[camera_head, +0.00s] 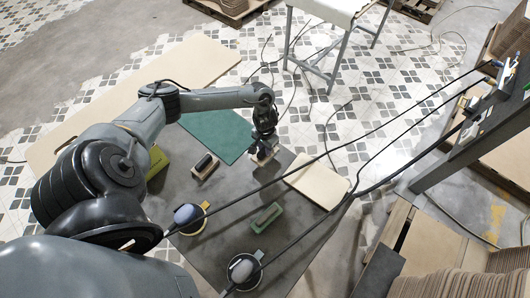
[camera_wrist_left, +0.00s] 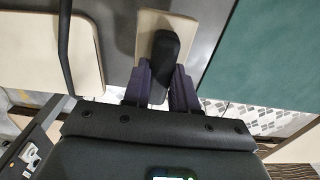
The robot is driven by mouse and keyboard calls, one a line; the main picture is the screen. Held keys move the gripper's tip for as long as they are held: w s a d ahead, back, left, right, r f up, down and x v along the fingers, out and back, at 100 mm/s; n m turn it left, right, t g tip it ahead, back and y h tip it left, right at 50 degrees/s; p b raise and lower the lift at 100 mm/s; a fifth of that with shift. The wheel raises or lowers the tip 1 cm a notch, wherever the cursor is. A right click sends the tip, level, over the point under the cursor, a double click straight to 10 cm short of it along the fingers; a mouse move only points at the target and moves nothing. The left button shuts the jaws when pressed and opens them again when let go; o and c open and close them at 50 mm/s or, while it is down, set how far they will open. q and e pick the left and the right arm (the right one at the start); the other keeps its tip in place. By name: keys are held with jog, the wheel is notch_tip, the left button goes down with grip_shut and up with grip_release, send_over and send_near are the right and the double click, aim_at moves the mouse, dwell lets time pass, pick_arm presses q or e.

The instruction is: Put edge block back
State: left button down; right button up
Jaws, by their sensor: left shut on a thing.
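My left gripper (camera_head: 263,143) is at the far side of the dark grey table (camera_head: 225,205). It is shut on the black handle of a block with a pale beige base (camera_head: 262,157). In the left wrist view, the black rounded handle (camera_wrist_left: 165,52) sits between the two dark fingers (camera_wrist_left: 160,88), with the beige base (camera_wrist_left: 150,28) showing around it. I cannot tell whether the base touches the table. A similar beige block with a black handle (camera_head: 205,166) stands to the left on the table. My right gripper is not in view.
A green mat (camera_head: 216,133) lies left of the held block, and a beige board (camera_head: 316,180) lies to its right. A green-handled block (camera_head: 266,217) and two round-topped tools (camera_head: 188,216) (camera_head: 243,269) stand nearer. Black cables cross over the table's right side.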

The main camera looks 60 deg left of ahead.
pick_arm(q)
jog(key=shift+f, duration=2.05)
jog(key=shift+f, duration=0.1)
jog(key=c, duration=0.9)
grip_release()
